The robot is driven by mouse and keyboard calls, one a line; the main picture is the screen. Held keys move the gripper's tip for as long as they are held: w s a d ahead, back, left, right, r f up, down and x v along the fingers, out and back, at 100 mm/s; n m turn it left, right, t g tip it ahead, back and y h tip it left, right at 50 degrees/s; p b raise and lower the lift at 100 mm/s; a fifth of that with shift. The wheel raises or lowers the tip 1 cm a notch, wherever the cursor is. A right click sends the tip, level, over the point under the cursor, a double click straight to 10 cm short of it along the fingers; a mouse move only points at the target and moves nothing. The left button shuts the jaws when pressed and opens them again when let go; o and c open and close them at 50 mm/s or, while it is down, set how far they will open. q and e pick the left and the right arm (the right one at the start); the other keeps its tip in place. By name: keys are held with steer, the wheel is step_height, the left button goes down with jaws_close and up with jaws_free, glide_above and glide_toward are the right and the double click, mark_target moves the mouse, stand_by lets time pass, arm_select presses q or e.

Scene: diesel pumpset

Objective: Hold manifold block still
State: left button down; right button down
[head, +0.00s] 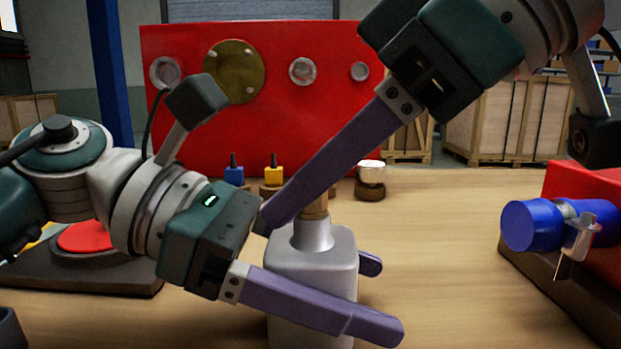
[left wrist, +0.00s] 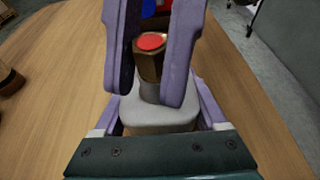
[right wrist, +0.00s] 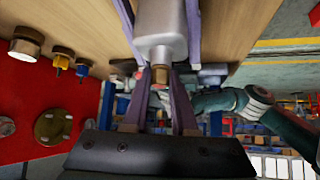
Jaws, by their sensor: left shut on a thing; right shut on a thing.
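The manifold block (head: 312,262) is a grey, round-edged body with a tapered neck, standing upright on the wooden table. A brass hex fitting (head: 316,207) sits on its neck; in the left wrist view the fitting (left wrist: 149,62) has a red top. My left gripper (head: 372,294) is shut on the block, one finger in front and one behind. The block also shows between its fingers in the left wrist view (left wrist: 160,118). My right gripper (head: 298,206) reaches down from upper right and is shut on the brass fitting, which shows between its fingers (right wrist: 160,76).
A red panel (head: 200,130) with round ports stands behind. Blue (head: 234,175) and yellow (head: 274,173) small parts and a silver cap (head: 371,172) stand at the back of the table. A red disc (head: 85,237) is at left.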

steer(key=n+g, duration=0.4)
steer(key=n, duration=0.1)
steer(key=shift+n+y, duration=0.3)
steer(key=shift+n, duration=0.1)
steer(key=n+g+h, duration=0.1)
steer(key=n+g, duration=0.2)
steer(key=n, duration=0.1)
steer(key=c, duration=0.8)
jaws_free()
steer(key=shift+c, duration=0.2)
